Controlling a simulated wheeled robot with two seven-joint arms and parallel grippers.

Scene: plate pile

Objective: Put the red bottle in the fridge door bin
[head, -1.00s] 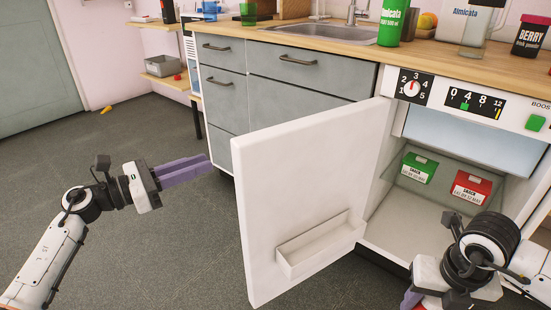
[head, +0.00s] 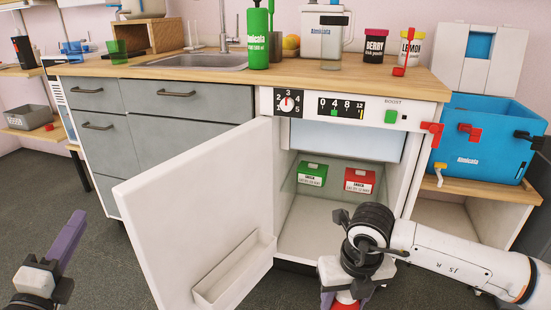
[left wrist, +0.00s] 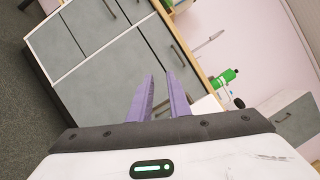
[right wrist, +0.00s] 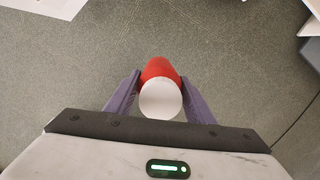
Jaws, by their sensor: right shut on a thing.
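The red bottle (right wrist: 160,70) with a white round end is held between the fingers of my right gripper (right wrist: 162,78), which is shut on it. In the head view the bottle (head: 345,304) barely shows at the bottom edge, mostly hidden by the gripper. The fridge door (head: 190,200) stands open. The white door bin (head: 238,274) is low on its inner face and looks empty; my right gripper is to its right. My left gripper (head: 70,238) is at the lower left, empty, its fingers slightly apart in the left wrist view (left wrist: 160,85).
Inside the fridge (head: 310,225), a green snack box (head: 312,174) and a red snack box (head: 359,180) sit on a glass shelf. The counter (head: 160,68) above holds a sink and several containers. A blue crate (head: 480,135) stands at the right. Floor is open below the right gripper.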

